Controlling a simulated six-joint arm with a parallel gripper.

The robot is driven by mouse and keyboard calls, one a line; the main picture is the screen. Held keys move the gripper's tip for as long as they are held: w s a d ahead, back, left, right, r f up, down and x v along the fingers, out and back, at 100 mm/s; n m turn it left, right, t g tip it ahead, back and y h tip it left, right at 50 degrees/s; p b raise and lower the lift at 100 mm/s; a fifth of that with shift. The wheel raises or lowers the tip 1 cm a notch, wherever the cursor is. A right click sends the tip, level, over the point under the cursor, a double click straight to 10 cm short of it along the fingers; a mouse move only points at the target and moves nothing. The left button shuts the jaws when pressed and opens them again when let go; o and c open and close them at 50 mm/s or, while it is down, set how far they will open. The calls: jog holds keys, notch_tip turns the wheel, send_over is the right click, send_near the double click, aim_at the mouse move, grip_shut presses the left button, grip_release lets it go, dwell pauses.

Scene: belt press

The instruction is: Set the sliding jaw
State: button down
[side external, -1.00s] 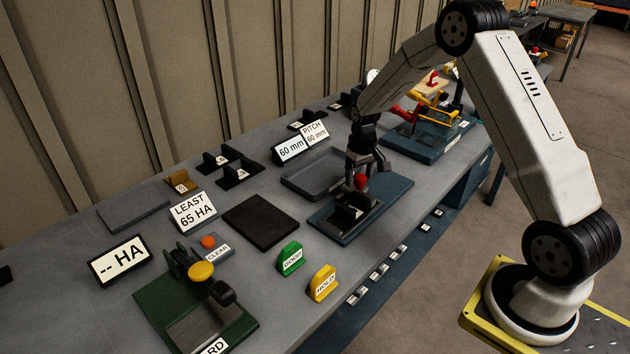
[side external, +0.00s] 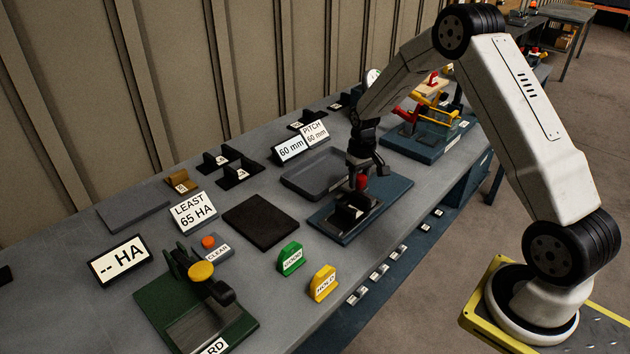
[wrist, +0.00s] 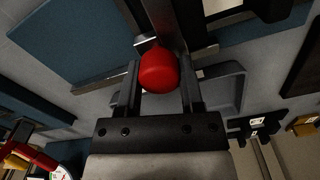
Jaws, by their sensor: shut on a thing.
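My gripper (side external: 362,180) is over the blue base plate (side external: 329,230) of a fixture, its fingers pointing down. In the wrist view my gripper (wrist: 160,88) has its two fingers on either side of a red knob (wrist: 160,72), and it is shut on it. The red knob (side external: 361,183) also shows in the side view. The black jaw block (side external: 343,214) stands on the plate in front of the knob. The join between knob and jaw is hidden. A metal bar (wrist: 167,25) runs beyond the knob in the wrist view.
Signs reading "60 mm" (side external: 289,149) and "PITCH 60 mm" (side external: 315,133) stand behind the fixture. A grey tray (side external: 306,179) lies close behind it, a dark mat (side external: 260,221) to its left. Green (side external: 290,259) and yellow (side external: 323,283) markers stand at the front. A red-and-yellow clamp fixture (side external: 430,120) is to the right.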

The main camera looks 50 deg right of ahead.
jog(key=d, duration=0.7)
jog(key=shift+c, duration=1.1)
grip_release()
jog(key=shift+r, duration=0.15)
notch_tip(320, 180, up, 8)
jog(key=shift+f, duration=0.2)
